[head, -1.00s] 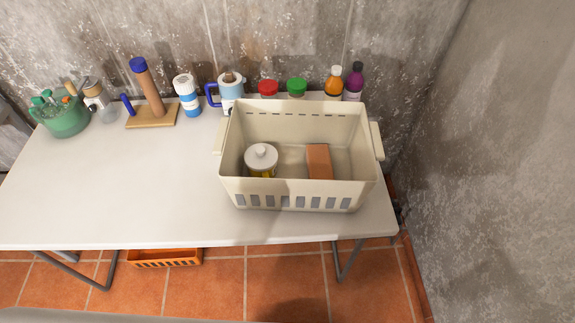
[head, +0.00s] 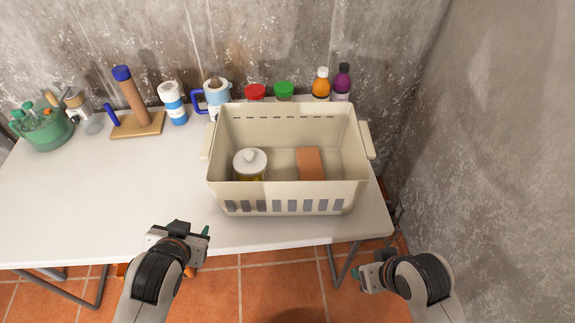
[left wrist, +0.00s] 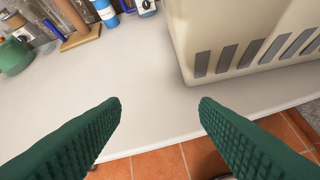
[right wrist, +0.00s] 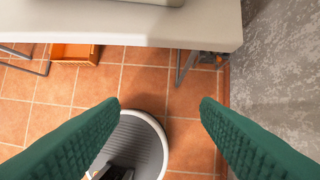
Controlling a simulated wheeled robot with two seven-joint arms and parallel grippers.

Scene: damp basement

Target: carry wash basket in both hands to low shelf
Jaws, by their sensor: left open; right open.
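The cream wash basket (head: 288,194) stands upright on the white table, near its right end. It holds a white-lidded jar (head: 250,163) and a reddish-brown block (head: 309,162). It has a handle on its left side (head: 206,141) and one on its right side (head: 367,140). My left gripper (head: 207,246) is open and empty at the table's front edge, left of and in front of the basket. The basket's slotted wall also shows in the left wrist view (left wrist: 250,50). My right gripper (head: 362,277) is open and empty beyond the table's front right corner. No low shelf is identifiable.
The white table (head: 100,200) is clear left of the basket. Behind stand a green pot (head: 45,132), a wooden stand (head: 137,124), a blue-white bottle (head: 172,104) and several jars and bottles. A concrete wall (head: 480,150) is close on the right. An orange crate (right wrist: 75,53) lies under the table.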

